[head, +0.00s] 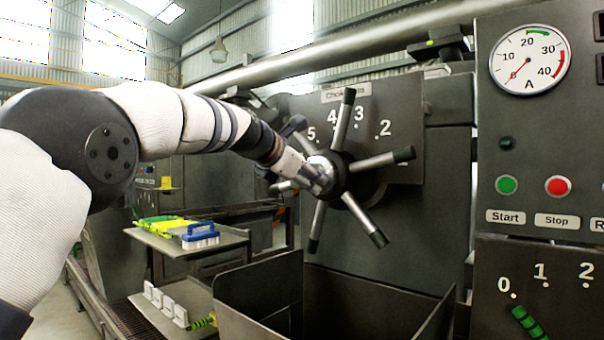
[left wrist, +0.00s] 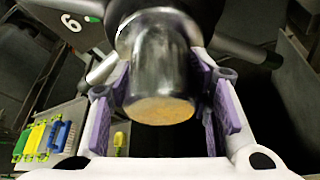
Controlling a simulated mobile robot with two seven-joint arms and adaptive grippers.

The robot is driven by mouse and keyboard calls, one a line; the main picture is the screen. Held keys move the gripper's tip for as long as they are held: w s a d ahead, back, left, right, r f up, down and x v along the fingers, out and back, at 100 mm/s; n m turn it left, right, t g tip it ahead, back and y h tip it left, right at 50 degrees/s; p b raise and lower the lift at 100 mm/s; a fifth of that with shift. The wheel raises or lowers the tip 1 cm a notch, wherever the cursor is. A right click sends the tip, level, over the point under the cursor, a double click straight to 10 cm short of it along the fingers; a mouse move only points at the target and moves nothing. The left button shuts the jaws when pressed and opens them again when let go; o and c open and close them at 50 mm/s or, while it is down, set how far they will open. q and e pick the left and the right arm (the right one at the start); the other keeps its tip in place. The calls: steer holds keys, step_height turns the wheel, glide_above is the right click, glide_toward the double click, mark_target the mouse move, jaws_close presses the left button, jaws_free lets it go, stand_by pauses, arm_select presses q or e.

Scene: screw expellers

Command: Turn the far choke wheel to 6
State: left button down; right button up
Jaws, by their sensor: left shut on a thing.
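The choke wheel (head: 341,178) is a dark hub with several spokes with dark grips. It stands before a dark plate (head: 400,110) labelled "Choke", with white numerals 5, 4, 3 and 2 showing. In the left wrist view a white 6 (left wrist: 71,22) shows at upper left with a small green mark beside it. My left gripper (head: 318,177) is at the wheel's centre. Its purple pads are shut on the blunt metal hub end (left wrist: 162,75), which has a tan face. Spokes reach out on both sides of the fingers. I cannot tell which numeral the wheel is set to.
A control panel (head: 590,130) with a dial gauge (head: 530,60), a green button (head: 507,184) and a red button (head: 557,186) stands at right. An open metal bin (head: 262,300) is below the wheel. A shelf (head: 232,240) at left holds a blue brush (head: 200,234).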

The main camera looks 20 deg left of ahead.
stand_by(0.3)
arm_select(q)
steer(key=c, duration=0.8)
jaws_free()
steer(key=v, duration=0.7)
steer(key=shift+s+a+r, duration=0.1)
steer(key=shift+s, duration=0.1)
